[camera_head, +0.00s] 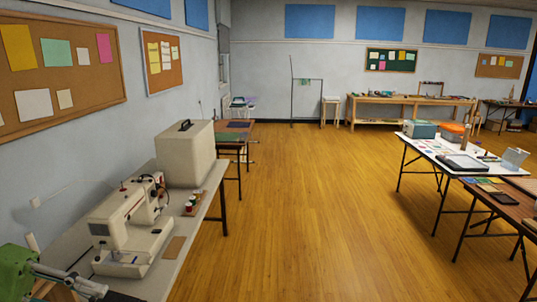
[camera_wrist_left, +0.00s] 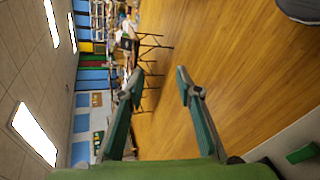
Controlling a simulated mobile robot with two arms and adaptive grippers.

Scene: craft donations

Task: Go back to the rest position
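My left gripper (camera_wrist_left: 158,82) shows in the left wrist view with its two green-and-grey fingers spread apart. Nothing is between them; the wooden floor and distant tables show through the gap. In the head view a green and grey part of my left arm is at the lower left corner, beside the near table with the sewing machine (camera_head: 130,225). My right gripper is in neither view.
The near table (camera_head: 185,262) along the left wall also bears a beige case (camera_head: 186,155). A white-topped table (camera_head: 432,150) stands at the right with boxes and trays. A long wooden bench (camera_head: 410,99) is at the back. The wooden floor (camera_head: 310,200) between is clear.

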